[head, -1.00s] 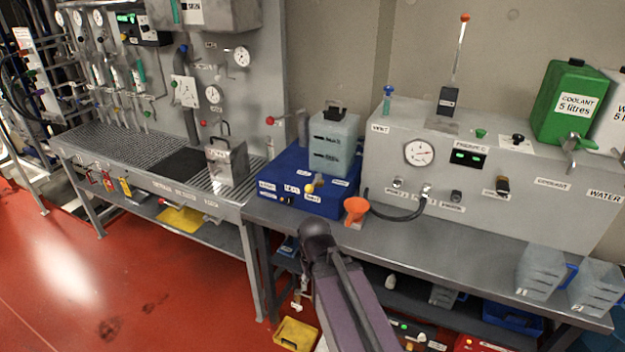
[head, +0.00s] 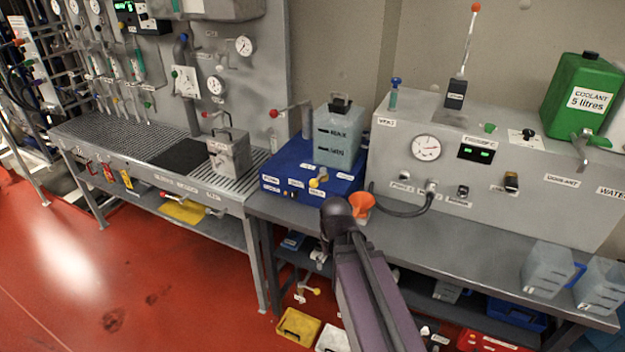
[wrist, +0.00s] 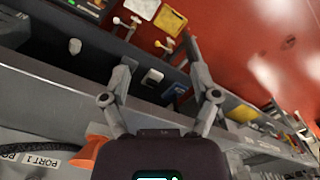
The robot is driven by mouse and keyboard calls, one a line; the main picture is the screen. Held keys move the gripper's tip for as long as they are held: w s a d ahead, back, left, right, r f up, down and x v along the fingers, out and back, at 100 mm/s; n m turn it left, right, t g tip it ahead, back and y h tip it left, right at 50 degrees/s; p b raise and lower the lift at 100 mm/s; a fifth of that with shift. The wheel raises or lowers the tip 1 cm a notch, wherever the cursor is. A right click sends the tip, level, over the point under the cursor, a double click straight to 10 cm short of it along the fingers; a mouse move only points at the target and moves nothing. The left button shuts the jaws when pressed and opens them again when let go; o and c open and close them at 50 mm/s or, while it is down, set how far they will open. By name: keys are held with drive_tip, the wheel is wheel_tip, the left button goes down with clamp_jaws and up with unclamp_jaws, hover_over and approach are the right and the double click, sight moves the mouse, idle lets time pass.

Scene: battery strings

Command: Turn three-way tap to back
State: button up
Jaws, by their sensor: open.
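A white plate with dark lines and a small handle (head: 185,82) is on the grey upright panel at the left in the head view. It may be the three-way tap; its handle direction is too small to read. My gripper (wrist: 158,56) is open and empty in the wrist view, its two fingers spread over the edge of a bench. In the head view my arm rises from the bottom, its dark end in front of the bench and beside the orange funnel (head: 362,203), well away from the white plate. The fingers cannot be made out there.
A blue box (head: 277,172) bearing a translucent tank (head: 338,137) stands between my arm and the panel. A red-knobbed lever (head: 290,107) juts out near it. A metal can (head: 230,155) stands on the left bench. The red floor (head: 150,270) at left is clear.

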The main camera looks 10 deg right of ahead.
wheel_tip(320, 180, up, 21)
drive_tip(key=y+p, duration=0.2)
drive_tip(key=p, duration=1.8)
hover_over(314, 181)
drive_tip(key=d, duration=0.3)
drive_tip(key=shift+w+m, duration=0.3)
drive_tip(key=shift+w, duration=0.05)
drive_tip(key=shift+f, duration=0.1)
drive_tip(key=a+f+b, duration=0.1)
drive_tip(key=f+b, duration=0.8)
drive_tip(key=a+f+b, duration=0.1)
drive_tip(key=f+b, duration=0.3)
drive_tip(key=shift+a+f+b, duration=0.15)
drive_tip(key=shift+a+b, duration=0.15)
drive_tip(key=shift+a, duration=0.05)
clamp_jaws()
